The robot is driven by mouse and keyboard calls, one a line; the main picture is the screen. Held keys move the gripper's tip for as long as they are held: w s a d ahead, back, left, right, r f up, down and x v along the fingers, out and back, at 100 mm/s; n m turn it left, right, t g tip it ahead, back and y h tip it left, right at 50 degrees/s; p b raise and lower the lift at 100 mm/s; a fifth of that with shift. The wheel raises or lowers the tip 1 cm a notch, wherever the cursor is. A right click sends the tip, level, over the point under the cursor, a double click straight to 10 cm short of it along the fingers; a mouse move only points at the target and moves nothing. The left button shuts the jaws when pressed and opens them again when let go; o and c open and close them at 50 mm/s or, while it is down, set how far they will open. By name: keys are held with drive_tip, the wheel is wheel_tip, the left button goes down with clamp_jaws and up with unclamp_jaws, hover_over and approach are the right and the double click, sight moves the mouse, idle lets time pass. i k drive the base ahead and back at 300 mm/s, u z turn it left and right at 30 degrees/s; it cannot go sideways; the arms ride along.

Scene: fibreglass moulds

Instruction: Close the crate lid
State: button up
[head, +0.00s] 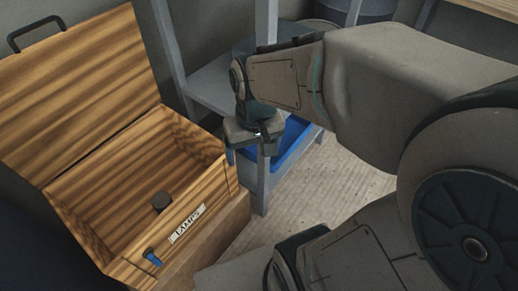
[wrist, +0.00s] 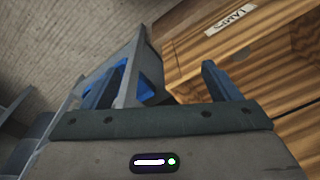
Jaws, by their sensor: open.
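The wooden crate (head: 115,225) stands at the left in the head view, with a "LAMPS" label (head: 187,224) on its front. Its striped wooden lid (head: 80,75) is open, tilted up at the back, with a dark handle (head: 36,33) at its upper edge. My gripper (head: 250,155) is open and empty, beyond the crate's right end and apart from the lid. In the wrist view its two blue fingers (wrist: 163,85) are spread, with the crate's labelled wooden side (wrist: 235,45) beyond them at the right.
A grey metal shelf (head: 205,85) stands right behind the crate, with its post close to my gripper. A blue bin (head: 293,146) sits low by the shelf. A small blue piece (head: 152,258) is at the crate's front rim. Bare floor (head: 325,185) lies right of the crate.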

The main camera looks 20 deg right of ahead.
sight(63, 95)
drive_tip(key=u, duration=1.25)
drive_tip(key=k, duration=0.5)
drive_tip(key=z, duration=0.35)
drive_tip(key=i, duration=0.8)
drive_tip(key=u, duration=0.15)
